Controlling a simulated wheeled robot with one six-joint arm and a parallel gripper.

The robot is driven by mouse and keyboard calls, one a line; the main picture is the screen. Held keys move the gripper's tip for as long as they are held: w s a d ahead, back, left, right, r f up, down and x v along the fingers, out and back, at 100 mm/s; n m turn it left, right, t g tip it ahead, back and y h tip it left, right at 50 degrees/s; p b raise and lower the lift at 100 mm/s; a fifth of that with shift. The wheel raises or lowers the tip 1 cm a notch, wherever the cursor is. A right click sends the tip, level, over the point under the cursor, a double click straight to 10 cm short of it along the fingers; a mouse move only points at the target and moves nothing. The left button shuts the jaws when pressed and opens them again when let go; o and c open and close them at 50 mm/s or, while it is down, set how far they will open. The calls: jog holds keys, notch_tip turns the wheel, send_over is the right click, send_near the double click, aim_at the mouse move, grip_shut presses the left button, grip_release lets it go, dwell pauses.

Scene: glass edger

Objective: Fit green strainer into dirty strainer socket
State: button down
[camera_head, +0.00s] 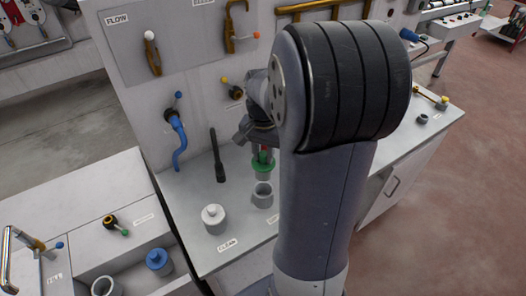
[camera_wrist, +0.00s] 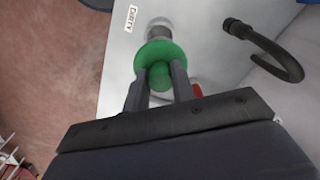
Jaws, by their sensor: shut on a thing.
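The green strainer (camera_head: 263,170) is in my gripper. In the wrist view the strainer (camera_wrist: 160,52) shows a wide green flange and a knob between the two fingers of my gripper (camera_wrist: 160,82), which is shut on it. A grey part extends beyond the flange. The dirty strainer socket (camera_wrist: 158,22) is a pale grey round cup by the DIRTY label, just beyond the strainer. In the head view an open grey cup (camera_head: 263,197) stands on the bench just below the strainer, which appears above and apart from it. My arm hides much of the gripper there.
A white-lidded pot (camera_head: 213,219) stands by the CLEAN label to the left. A black upright hose (camera_head: 217,160) and a blue hose (camera_head: 179,140) are behind. A blue-lidded pot (camera_head: 159,262) is on the lower left unit. The bench around the cup is mostly clear.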

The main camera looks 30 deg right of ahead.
aim_at(263, 179)
jog(key=shift+f+b, duration=2)
jog(key=shift+f, duration=0.95)
notch_tip(263, 179, down, 7)
jog(key=b, duration=0.4)
jog(key=shift+r, duration=0.2)
dwell(1.3)
jog(key=c, duration=1.1)
grip_release()
jog(key=shift+r, duration=0.15)
notch_tip(263, 179, up, 11)
jog(key=shift+f, duration=0.15)
jog(key=shift+f, duration=0.15)
jog(key=shift+f, duration=4.65)
